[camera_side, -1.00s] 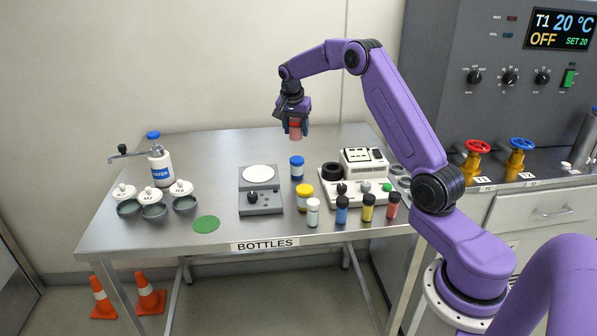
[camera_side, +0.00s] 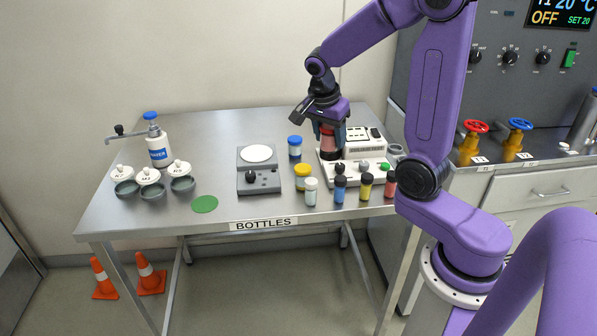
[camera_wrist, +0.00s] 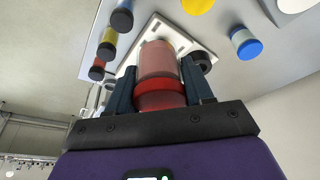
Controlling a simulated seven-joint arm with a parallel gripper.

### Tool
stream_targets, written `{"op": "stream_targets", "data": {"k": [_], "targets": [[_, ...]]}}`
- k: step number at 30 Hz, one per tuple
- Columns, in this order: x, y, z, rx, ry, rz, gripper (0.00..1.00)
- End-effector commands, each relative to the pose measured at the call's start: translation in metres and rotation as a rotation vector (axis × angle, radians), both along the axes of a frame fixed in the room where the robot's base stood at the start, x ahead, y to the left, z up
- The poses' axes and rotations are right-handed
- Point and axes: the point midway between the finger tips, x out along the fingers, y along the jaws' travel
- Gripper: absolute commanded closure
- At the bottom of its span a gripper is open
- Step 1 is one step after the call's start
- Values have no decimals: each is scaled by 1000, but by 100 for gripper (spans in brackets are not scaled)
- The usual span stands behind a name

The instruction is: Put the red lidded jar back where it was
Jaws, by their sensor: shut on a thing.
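The red lidded jar (camera_side: 328,142) is held upright between the fingers of my gripper (camera_side: 331,138). In the wrist view the jar (camera_wrist: 160,65) shows a clear pinkish body and a red lid, with a dark finger on each side. In the side view the jar hangs over the left part of the white instrument (camera_side: 370,168), near its black round holder. I cannot tell whether the jar touches the instrument. My fingers hide part of the jar.
A blue-lidded jar (camera_side: 295,147) and a yellow-lidded jar (camera_side: 303,177) stand left of the instrument. Several small vials (camera_side: 340,188) line its front. A grey balance (camera_side: 258,180), a green disc (camera_side: 204,204) and a water bottle (camera_side: 157,147) are further left.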

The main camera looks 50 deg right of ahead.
Motion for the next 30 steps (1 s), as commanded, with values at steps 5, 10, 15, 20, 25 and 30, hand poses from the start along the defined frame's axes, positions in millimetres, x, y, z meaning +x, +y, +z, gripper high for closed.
{"op": "stream_targets", "data": {"k": [5, 10, 15, 20, 25, 30], "targets": [[-12, 5, -3, -2, 0, -17, 88], [3, 0, -12, -2, 2, -20, 88], [29, -9, -24, -2, 4, -19, 88], [55, -17, -36, -2, 2, -18, 88], [79, -25, -54, -1, 5, -19, 88], [98, -30, -77, -2, 3, -18, 88]]}}
